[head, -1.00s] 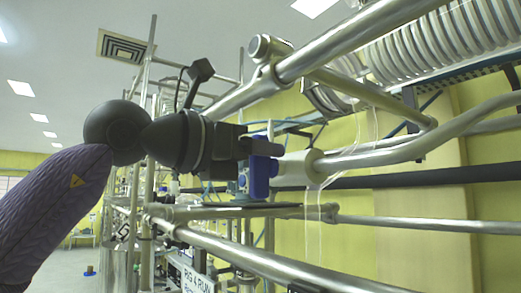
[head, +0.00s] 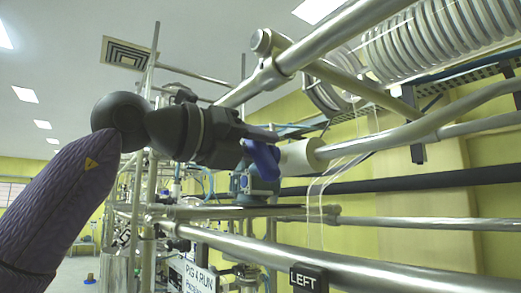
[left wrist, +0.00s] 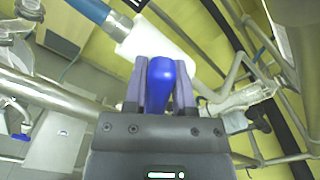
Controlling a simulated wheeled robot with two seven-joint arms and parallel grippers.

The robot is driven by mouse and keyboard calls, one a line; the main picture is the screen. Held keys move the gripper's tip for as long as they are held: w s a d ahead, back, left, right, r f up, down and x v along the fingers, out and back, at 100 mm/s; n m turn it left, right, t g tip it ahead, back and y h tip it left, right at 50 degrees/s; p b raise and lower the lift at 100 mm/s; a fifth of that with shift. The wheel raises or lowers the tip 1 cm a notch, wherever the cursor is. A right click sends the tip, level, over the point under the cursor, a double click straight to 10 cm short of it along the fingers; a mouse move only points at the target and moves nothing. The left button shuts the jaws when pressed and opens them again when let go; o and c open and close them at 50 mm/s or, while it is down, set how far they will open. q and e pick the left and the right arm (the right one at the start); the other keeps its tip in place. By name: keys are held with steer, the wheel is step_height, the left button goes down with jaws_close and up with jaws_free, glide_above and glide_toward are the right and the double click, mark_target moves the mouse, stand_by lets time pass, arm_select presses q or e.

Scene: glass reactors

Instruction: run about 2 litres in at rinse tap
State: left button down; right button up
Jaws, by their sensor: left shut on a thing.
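A tap with a blue lever handle (head: 263,160) shows near the middle of the head view, at the left end of a white sleeve (head: 298,157) on a steel pipe. My left gripper (head: 250,147) is shut on the blue handle. In the left wrist view the blue handle (left wrist: 160,88) stands between the two fingers, and the white sleeve (left wrist: 155,45) lies just beyond it. The handle slants in the head view. The gripper hides part of the tap. Whether liquid is flowing cannot be told. My right gripper is not in view.
Steel pipes (head: 400,135) cross above and right of the gripper. A lower rail (head: 250,250) carries a black LEFT label (head: 308,278). A RIG 4 RUN sign (head: 192,274) hangs below. Clear thin tubing (head: 313,205) hangs right of the tap. A coil (head: 430,35) is at upper right.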

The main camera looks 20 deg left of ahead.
arm_select(q)
steer(key=shift+w+a+f+n+b, duration=0.1)
steer(key=shift+n+b, duration=0.15)
steer(key=shift+n, duration=0.55)
steer(key=shift+a+f+n+b, duration=0.1)
steer(key=shift+n+b, duration=0.15)
steer(key=shift+n, duration=0.85)
steer(key=shift+c, duration=2.2)
jaws_free()
steer(key=shift+a, duration=0.1)
steer(key=shift+s+a+b, duration=0.15)
steer(key=shift+s+b, duration=0.15)
steer(key=shift+b, duration=0.05)
steer(key=b+v, duration=0.2)
steer(key=v, duration=0.7)
steer(key=shift+b, duration=0.35)
steer(key=shift+s+a, duration=0.1)
steer(key=shift+a, duration=0.05)
